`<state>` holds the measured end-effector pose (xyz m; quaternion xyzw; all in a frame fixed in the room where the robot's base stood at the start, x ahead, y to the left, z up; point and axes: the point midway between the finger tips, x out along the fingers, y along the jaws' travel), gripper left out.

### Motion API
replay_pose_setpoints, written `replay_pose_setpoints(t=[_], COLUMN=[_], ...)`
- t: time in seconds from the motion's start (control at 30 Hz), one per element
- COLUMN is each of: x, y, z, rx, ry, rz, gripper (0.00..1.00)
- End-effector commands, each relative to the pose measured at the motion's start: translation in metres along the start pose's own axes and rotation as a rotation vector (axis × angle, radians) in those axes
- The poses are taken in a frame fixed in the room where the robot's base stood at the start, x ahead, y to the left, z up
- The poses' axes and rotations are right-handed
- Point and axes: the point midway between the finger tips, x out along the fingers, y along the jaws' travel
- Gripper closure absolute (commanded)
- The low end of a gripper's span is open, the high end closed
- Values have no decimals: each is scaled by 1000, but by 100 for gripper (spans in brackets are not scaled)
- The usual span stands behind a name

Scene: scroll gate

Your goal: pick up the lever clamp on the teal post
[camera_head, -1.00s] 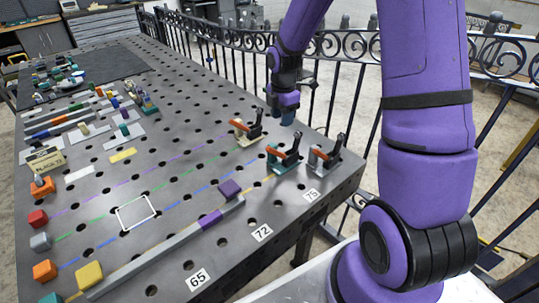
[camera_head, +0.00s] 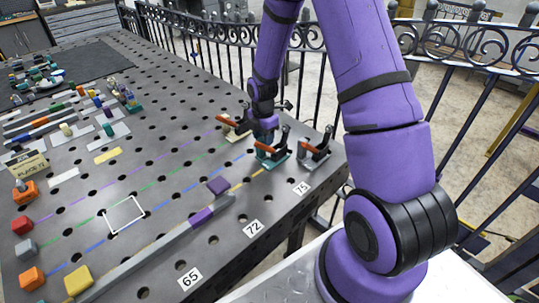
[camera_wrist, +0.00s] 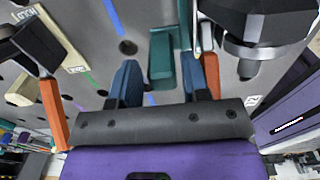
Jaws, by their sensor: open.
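The teal-post lever clamp (camera_head: 274,154) stands on the perforated table near its right edge, in the middle of three similar clamps with orange handles. My gripper (camera_head: 264,134) is low over it in the head view and partly hides it. In the wrist view my open gripper (camera_wrist: 157,88) has its two blue fingertips apart, with a teal part (camera_wrist: 162,60) of the clamp showing between and beyond them. An orange handle (camera_wrist: 212,76) shows just right of the right finger. Whether the fingers touch the clamp cannot be told.
A cream-based clamp (camera_head: 232,128) stands close on the left and a grey one (camera_head: 316,150) close on the right. A black railing (camera_head: 205,55) runs along the table's far side.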

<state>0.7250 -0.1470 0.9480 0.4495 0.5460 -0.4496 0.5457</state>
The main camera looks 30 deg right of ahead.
Motion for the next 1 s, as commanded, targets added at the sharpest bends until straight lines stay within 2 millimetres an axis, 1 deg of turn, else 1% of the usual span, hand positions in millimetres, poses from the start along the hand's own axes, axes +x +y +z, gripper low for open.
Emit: replay_pose_setpoints(t=[0.03, 0.2, 0.43, 0.47, 0.5, 0.57, 0.6, 0.63, 0.67, 1.0], x=[8, 21, 22, 22, 22, 22, 22, 22, 21, 20], y=[0, 0, 0, 0, 0, 0, 0, 0, 0, 1], z=[0, 0, 0, 0, 0, 0, 0, 0, 0, 0], rx=[1, -1, 0, 0, 0, 0, 0, 0, 0, 0], ry=[1, 0, 0, 0, 0, 0, 0, 0, 0, -1], rz=[-4, -1, 0, 0, 0, 0, 0, 0, 0, 2], gripper=[57, 57, 57, 60, 69, 83, 92, 99, 100, 100])
